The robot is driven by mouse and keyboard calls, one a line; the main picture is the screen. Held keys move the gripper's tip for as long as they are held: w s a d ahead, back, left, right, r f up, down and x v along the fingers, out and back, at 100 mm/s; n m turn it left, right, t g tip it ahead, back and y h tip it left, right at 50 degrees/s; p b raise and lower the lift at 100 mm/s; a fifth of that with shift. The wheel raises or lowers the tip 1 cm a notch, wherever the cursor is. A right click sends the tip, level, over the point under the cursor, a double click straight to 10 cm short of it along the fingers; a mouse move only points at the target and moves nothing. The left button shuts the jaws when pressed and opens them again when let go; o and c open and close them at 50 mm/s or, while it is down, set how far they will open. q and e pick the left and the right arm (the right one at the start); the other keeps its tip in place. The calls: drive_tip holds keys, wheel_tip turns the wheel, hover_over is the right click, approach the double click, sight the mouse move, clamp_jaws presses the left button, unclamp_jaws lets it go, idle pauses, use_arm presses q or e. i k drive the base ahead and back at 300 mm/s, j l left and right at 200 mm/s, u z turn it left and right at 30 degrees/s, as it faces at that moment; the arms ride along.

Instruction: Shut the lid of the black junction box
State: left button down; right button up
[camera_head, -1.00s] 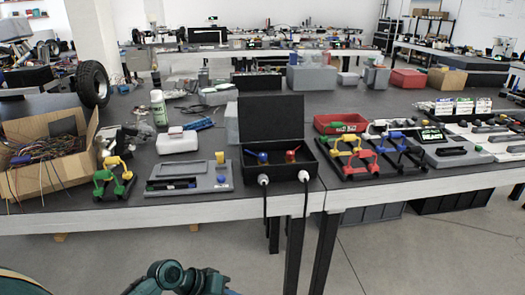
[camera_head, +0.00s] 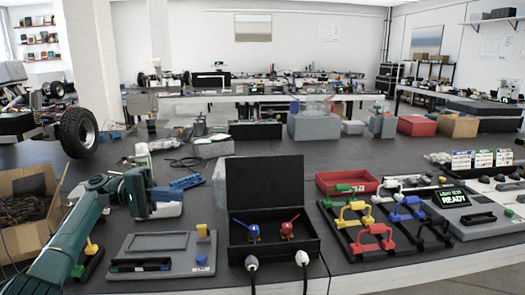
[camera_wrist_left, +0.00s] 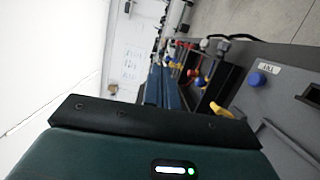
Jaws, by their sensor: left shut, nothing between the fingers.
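The black junction box (camera_head: 275,254) stands near the front edge of the table. Its lid (camera_head: 265,186) is open and stands upright at the back. A blue lever (camera_head: 252,231) and a red lever (camera_head: 288,229) show inside it. My left gripper (camera_head: 176,192) is left of the box, above the table and apart from the lid. Its fingers (camera_wrist_left: 160,88) are shut with nothing between them, pointing past the box levers in the left wrist view. The box is partly hidden there. My right gripper is not in view.
A grey panel (camera_head: 130,266) with a blue button lies left of the box. A rack with coloured handles (camera_head: 352,212) and a red bin (camera_head: 347,182) are to its right. Two cables (camera_head: 303,266) hang from the box's front. A cardboard box (camera_head: 20,226) stands far left.

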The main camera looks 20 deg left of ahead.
sight(273, 182)
drive_tip(key=i+j, duration=0.1)
drive_tip(key=i, duration=0.4)
drive_tip(key=i+j, duration=0.1)
drive_tip(key=i, duration=0.4)
